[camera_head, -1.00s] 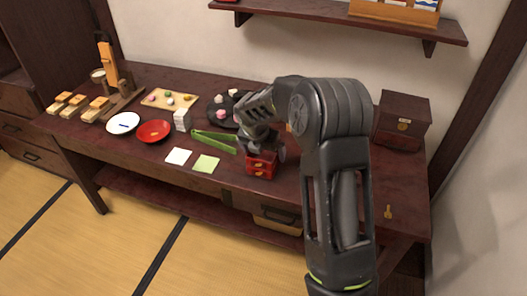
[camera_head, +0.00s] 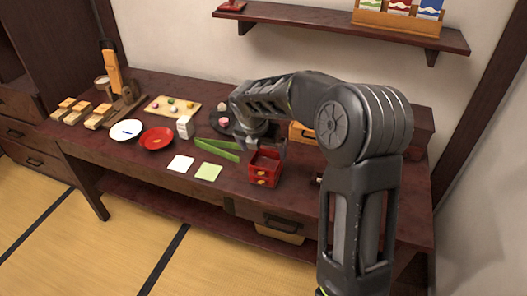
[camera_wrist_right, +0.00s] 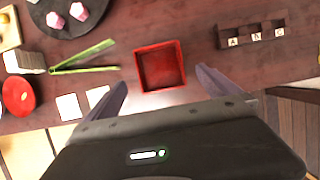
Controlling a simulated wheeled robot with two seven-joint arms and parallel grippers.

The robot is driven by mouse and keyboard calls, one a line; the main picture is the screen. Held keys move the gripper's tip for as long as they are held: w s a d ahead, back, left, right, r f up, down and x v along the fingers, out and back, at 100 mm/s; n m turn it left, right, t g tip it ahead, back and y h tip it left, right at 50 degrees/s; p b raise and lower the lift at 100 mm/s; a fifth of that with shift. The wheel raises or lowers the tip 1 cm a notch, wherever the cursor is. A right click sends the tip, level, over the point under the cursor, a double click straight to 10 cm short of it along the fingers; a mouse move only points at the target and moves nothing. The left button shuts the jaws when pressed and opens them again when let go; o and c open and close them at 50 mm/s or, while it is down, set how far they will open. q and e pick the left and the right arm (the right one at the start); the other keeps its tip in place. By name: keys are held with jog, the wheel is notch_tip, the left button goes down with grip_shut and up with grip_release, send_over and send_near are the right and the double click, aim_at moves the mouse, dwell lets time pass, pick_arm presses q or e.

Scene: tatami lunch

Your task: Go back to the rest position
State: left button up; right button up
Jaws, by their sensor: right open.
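My right gripper (camera_head: 262,143) is open and empty in the head view, just above and behind a small red box (camera_head: 262,177) with gold marks on its front. The box stands on the dark wooden table (camera_head: 225,188). In the right wrist view the same red box (camera_wrist_right: 138,72) is open-topped and looks empty. It lies between and beyond the two spread fingers of the right gripper (camera_wrist_right: 161,76), apart from them as far as I can tell. My left gripper is not in view.
Green tongs (camera_head: 218,149), a white stack (camera_head: 185,127), a red plate (camera_head: 156,138), a white plate (camera_head: 125,129) and two paper squares (camera_head: 208,172) lie left of the box. A dark round plate with sweets (camera_wrist_right: 62,22) is behind. A wall shelf (camera_head: 330,24) hangs above.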

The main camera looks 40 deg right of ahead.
dwell(0.8)
jog(key=w+a+m, duration=0.1)
jog(key=m, duration=0.1)
jog(key=w+a+f+m+t+y, duration=0.1)
jog(key=w+a+m, duration=0.1)
jog(key=m, duration=0.1)
jog(key=shift+t, duration=0.3)
jog(key=s+a+f+m+y+p, duration=0.2)
jog(key=a+f+m+p, duration=0.1)
jog(key=a+f+m, duration=0.4)
jog(key=s+a+f+m+y+p, duration=0.25)
jog(key=a+m, duration=0.25)
jog(key=a, duration=0.5)
pick_arm(q)
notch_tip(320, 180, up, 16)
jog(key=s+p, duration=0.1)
jog(key=p, duration=1)
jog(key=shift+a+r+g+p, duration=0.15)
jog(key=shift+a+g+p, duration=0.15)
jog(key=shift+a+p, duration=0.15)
pick_arm(e)
jog(key=s+a+f+m+g+y, duration=0.1)
jog(key=s+a+m, duration=0.4)
jog(key=s, duration=0.8)
jog(key=s+a+f+m+g+y, duration=0.1)
jog(key=s+a+m, duration=0.4)
jog(key=s, duration=0.8)
jog(key=shift+s+a+f+g, duration=0.35)
jog(key=shift+a+f+g, duration=0.45)
jog(key=shift+a+g, duration=0.3)
